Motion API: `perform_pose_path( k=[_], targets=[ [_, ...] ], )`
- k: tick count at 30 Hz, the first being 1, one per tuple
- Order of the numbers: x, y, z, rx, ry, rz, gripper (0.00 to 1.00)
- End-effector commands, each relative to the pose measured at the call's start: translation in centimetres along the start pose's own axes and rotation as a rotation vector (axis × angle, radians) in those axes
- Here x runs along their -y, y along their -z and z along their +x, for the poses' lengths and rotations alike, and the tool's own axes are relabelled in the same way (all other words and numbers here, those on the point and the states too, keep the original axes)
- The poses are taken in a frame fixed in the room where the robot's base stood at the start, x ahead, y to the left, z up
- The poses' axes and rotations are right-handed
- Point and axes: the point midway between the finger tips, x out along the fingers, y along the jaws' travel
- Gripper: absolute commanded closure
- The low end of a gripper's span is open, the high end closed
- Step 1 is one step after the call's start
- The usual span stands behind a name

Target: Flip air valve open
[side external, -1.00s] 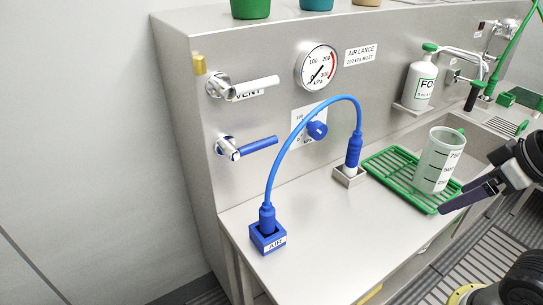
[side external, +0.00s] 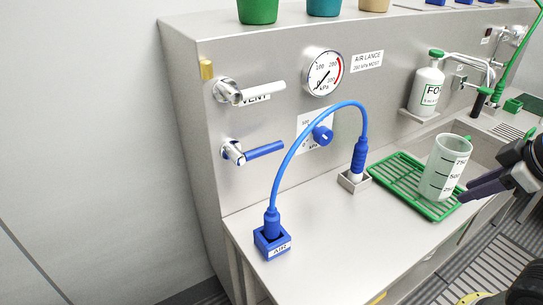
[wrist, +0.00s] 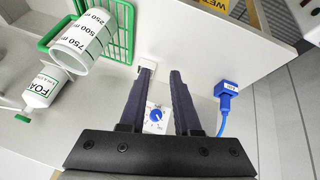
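A blue lever handle (side external: 265,150) on a chrome valve body juts from the lower left of the steel panel in the side view, pointing right and slightly up. Its label is not visible. A white lever (side external: 263,90) marked VENT is above it. A blue hose (side external: 293,160) arches from a blue box labelled AIR (side external: 272,245) to a blue connector in a white socket (side external: 355,180). My gripper (side external: 466,196) is at the right, beside the beaker and well away from the levers. In the wrist view its fingers (wrist: 148,40) are apart and empty.
A pressure gauge (side external: 323,72) and blue knob (side external: 322,135) are on the panel. A graduated beaker (side external: 445,170) stands on a green rack (side external: 393,170), near my fingers. A FOAM bottle (side external: 427,88) stands behind. The counter's left part is mostly clear.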

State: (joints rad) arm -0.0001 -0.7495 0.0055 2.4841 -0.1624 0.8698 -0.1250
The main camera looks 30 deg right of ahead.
Motion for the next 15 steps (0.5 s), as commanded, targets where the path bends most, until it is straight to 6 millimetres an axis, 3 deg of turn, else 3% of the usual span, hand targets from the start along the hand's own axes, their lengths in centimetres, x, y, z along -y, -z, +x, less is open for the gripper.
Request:
perform_pose_path(
  k=[1,5,10,15],
  targets=[
    [-1.2,0.3,0.1,0.003,-0.053,-0.077,0.80],
    [-4.3,1.8,0.4,0.032,-0.190,-0.328,1.00],
    [-7.2,4.9,1.0,0.081,-0.339,-0.684,1.00],
    [-8.2,9.2,2.0,0.125,-0.465,-1.064,1.00]
  ],
)
